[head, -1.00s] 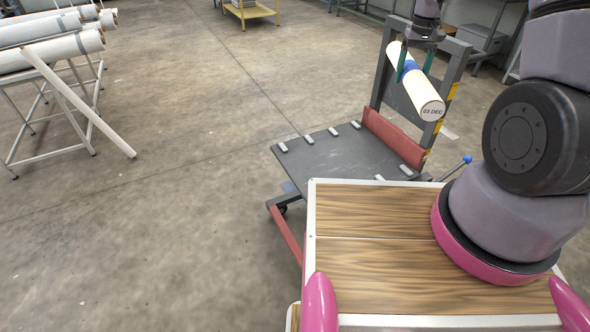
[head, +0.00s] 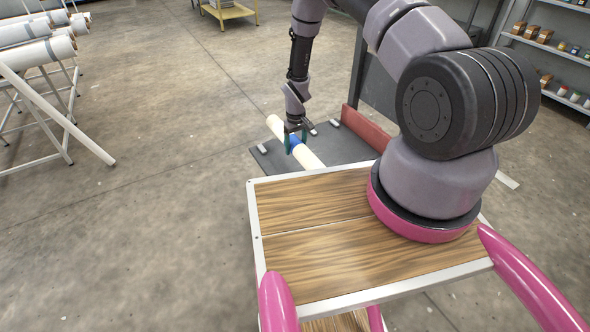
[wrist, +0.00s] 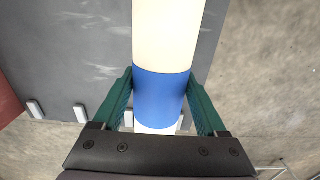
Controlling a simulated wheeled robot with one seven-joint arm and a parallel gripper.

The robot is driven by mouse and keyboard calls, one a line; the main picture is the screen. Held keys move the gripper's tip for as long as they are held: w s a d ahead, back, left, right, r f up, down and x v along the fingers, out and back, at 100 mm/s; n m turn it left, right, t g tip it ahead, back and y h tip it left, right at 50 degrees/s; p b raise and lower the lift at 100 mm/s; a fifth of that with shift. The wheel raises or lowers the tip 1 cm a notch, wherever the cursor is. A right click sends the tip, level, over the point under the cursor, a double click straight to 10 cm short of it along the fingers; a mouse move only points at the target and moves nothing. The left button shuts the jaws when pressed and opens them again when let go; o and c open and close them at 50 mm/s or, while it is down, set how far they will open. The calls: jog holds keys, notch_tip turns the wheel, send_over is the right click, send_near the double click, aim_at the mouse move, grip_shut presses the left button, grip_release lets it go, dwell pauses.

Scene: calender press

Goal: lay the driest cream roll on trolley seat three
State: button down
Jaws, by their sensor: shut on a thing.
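My gripper (head: 296,138) is shut on a cream roll (head: 309,159) with a blue band around its middle. In the wrist view the green fingers (wrist: 160,105) sit on both sides of the blue band, and the cream roll (wrist: 167,35) runs up out of the picture. The roll is over the left part of the dark trolley deck (head: 333,146); I cannot tell whether it touches the deck. Pale seat blocks show on the deck, one (head: 262,149) near its left corner and two (wrist: 80,113) left of the roll in the wrist view. The roll's date end is hidden.
A red board (head: 365,129) stands along the trolley's right side. My wooden top hides the trolley's near part. A rack of white rolls (head: 35,52) stands at the far left, with a leaning pale bar. Shelves (head: 560,50) stand at the right. The floor left of the trolley is clear.

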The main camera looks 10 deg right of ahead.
aim_at(296, 170)
notch_tip(296, 170, down, 10)
jog(key=shift+r, duration=0.15)
dwell(0.3)
grip_release()
notch_tip(296, 170, up, 12)
jog(key=shift+s+d+r, duration=0.1)
dwell(0.5)
